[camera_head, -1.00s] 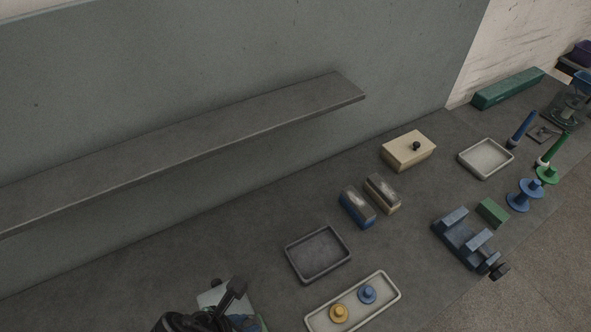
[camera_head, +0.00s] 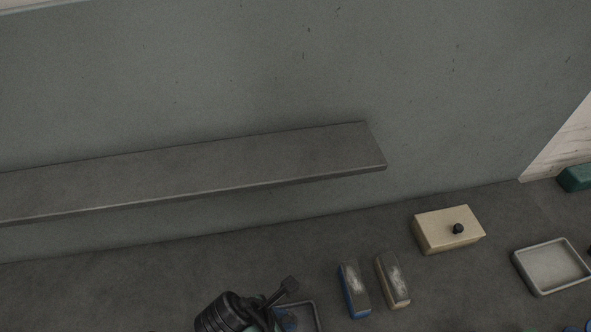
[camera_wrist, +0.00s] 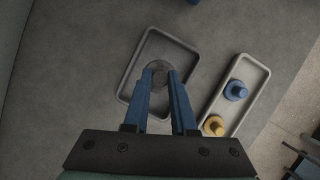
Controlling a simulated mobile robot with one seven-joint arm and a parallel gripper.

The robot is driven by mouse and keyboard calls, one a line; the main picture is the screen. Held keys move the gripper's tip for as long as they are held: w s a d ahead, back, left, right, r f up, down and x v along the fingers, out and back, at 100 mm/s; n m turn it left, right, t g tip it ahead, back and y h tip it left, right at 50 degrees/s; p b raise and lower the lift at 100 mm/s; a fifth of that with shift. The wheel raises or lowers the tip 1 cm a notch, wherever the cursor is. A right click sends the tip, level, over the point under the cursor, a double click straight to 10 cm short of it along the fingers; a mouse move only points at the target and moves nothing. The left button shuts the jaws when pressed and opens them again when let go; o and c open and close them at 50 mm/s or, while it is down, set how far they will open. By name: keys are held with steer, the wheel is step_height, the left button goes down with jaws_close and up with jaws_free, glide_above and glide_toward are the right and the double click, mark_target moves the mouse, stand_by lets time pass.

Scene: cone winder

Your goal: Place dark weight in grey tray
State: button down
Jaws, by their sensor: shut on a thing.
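The dark weight (camera_wrist: 159,68), round and dark grey, sits between the blue fingertips of my gripper (camera_wrist: 161,77) in the wrist view. My gripper is shut on it. The grey tray (camera_wrist: 177,40), dark and shallow, lies beneath, and the weight shows within its rim. I cannot tell whether the weight touches the tray floor. In the head view the grey tray (camera_head: 317,318) is at the bottom edge, partly hidden by my arm and gripper; the weight cannot be made out there.
A pale tray (camera_wrist: 245,60) with a blue and a yellow weight lies right of the grey tray. In the head view, two brushes (camera_head: 354,290) (camera_head: 393,280), a cream box (camera_head: 449,228) and another pale tray (camera_head: 552,266) stand right. A shelf (camera_head: 200,178) juts from the wall.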

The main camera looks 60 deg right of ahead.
steer(key=f, duration=0.2)
steer(key=shift+w+a+f, duration=0.15)
steer(key=shift+a+f, duration=0.2)
steer(key=shift+d+f, duration=0.1)
steer(key=shift+f, duration=2.2)
steer(key=shift+f, duration=0.1)
steer(key=c, duration=0.7)
jaws_free()
steer(key=shift+c, duration=0.2)
steer(key=shift+r, duration=0.2)
steer(key=v, duration=1.1)
steer(key=shift+r, duration=0.35)
steer(key=shift+w, duration=0.1)
